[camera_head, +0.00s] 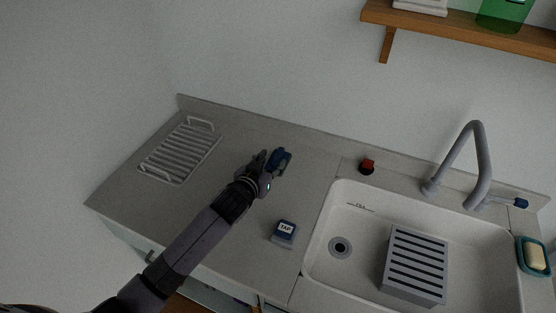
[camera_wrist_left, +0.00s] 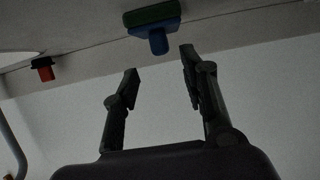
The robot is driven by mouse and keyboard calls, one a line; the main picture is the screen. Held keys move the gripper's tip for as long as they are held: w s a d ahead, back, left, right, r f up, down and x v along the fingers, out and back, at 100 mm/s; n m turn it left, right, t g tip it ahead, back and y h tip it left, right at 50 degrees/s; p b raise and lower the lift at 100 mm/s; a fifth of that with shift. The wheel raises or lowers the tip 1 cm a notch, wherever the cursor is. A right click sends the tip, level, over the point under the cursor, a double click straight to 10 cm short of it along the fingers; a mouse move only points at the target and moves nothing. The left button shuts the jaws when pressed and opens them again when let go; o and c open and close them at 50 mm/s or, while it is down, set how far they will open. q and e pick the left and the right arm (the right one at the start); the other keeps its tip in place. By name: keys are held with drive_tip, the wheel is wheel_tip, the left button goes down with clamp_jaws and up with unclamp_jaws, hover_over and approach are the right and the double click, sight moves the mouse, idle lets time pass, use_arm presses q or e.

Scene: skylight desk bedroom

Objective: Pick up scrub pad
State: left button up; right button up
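The scrub pad (camera_head: 280,160), a blue-handled piece, sits on the counter toward the back wall, just past my left gripper (camera_head: 262,162). In the left wrist view the scrub pad (camera_wrist_left: 153,25) shows a green pad and a blue knob, above and beyond the fingertips. In that view my left gripper (camera_wrist_left: 158,62) is open, with nothing between its two fingers and a gap to the pad. In the head view the gripper partly overlaps the area beside the pad. My right gripper is not in view.
A white drying rack (camera_head: 182,152) lies left on the counter (camera_head: 120,190). A dark blue labelled item (camera_head: 285,231) is nearer. A red-and-black item (camera_head: 367,166) stands by the sink (camera_head: 318,240), which holds a grey slatted crate (camera_head: 415,265). A faucet (camera_head: 481,165) rises behind.

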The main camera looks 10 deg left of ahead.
sight(278, 154)
use_arm(q)
drive_tip(key=x, duration=0.4)
drive_tip(key=shift+w+a+f+p, duration=0.1)
drive_tip(key=shift+w+f+p, duration=0.15)
drive_tip(key=shift+w+p, duration=0.15)
drive_tip(key=shift+s, duration=0.1)
drive_tip(key=shift+c, duration=0.4)
clamp_jaws()
